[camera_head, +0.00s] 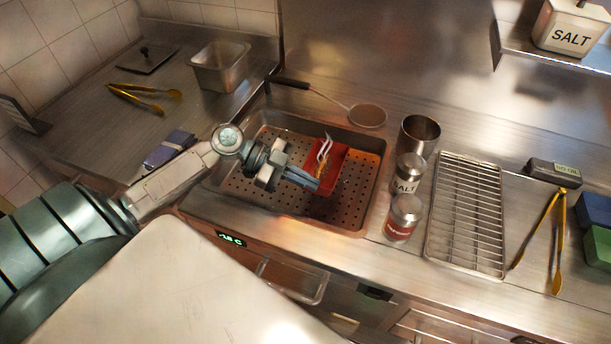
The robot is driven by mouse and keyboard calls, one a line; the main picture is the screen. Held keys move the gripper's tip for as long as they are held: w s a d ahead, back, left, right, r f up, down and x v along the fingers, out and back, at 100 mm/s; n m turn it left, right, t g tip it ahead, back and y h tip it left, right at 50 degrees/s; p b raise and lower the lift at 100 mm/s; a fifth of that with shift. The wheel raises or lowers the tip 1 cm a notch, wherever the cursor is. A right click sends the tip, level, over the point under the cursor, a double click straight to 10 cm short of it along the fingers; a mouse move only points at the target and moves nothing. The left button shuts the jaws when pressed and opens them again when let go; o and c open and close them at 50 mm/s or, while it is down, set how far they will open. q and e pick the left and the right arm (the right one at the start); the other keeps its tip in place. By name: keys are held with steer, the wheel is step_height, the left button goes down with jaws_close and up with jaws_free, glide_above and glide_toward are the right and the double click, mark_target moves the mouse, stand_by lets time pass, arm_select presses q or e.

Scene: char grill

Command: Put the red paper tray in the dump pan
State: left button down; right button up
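The red paper tray (340,167) is over the right half of the dump pan (362,216), a wide metal pan with a perforated floor. White and orange-brown strips lie in the tray. My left gripper (316,184) reaches in from the left over the pan. Its fingers are close together at the tray's near left edge and look shut on it. I cannot tell whether the tray's underside touches the pan floor. My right gripper is not in view.
Right of the pan stand a metal cup (419,133), a salt shaker (408,170) and a red-labelled shaker (403,217). A wire rack (466,215) and yellow tongs (552,232) lie further right. A strainer (367,115) lies behind the pan.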

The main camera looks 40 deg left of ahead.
arm_select(q)
step_height(320, 180, down, 4)
steer(key=shift+f+p, duration=0.1)
steer(key=shift+p, duration=0.4)
steer(key=shift+f, duration=0.2)
steer(key=shift+f, duration=0.25)
steer(key=c, duration=1.7)
jaws_free()
steer(key=shift+r, duration=0.1)
steer(key=shift+r, duration=0.15)
